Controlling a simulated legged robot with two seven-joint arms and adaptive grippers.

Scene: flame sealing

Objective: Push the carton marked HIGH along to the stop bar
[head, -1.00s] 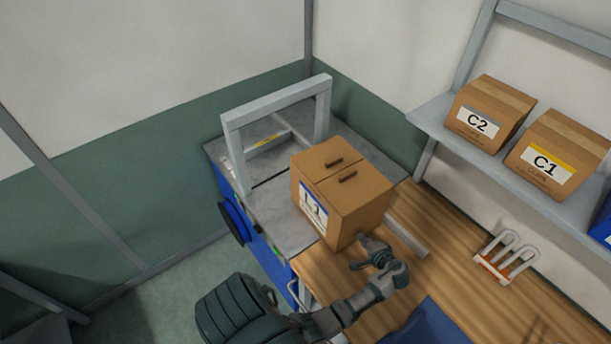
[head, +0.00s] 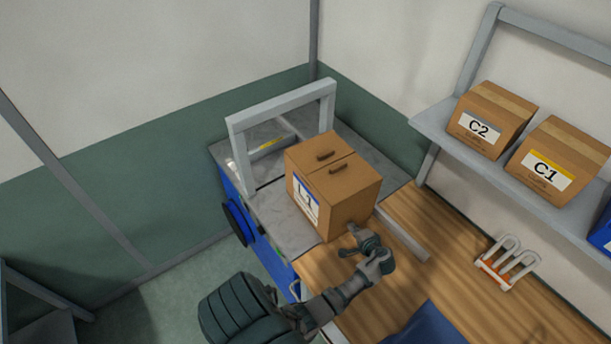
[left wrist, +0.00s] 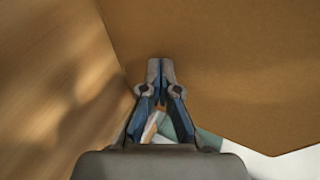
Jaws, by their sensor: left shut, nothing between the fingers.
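A brown carton (head: 352,200) with two dark slots on top stands upright on the grey bed. Its white and blue side label seems to read L1; I cannot read HIGH on it. A low bar with a yellow mark (head: 268,144) lies beyond the grey arch, apart from the carton; it looks like the stop bar. My left gripper (head: 355,236) is shut and empty at the carton's near lower side. In the left wrist view its closed fingertips (left wrist: 160,68) are at the carton's face (left wrist: 225,60), seemingly touching it. My right gripper is not in view.
The grey arch (head: 240,150) stands over the bed (head: 275,212), between carton and marked bar. A metal rail (head: 402,238) runs right of the carton on the wooden table (head: 440,240). Cartons C2 (head: 490,122) and C1 (head: 550,160) sit on a shelf. A white rack (head: 508,262) stands right.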

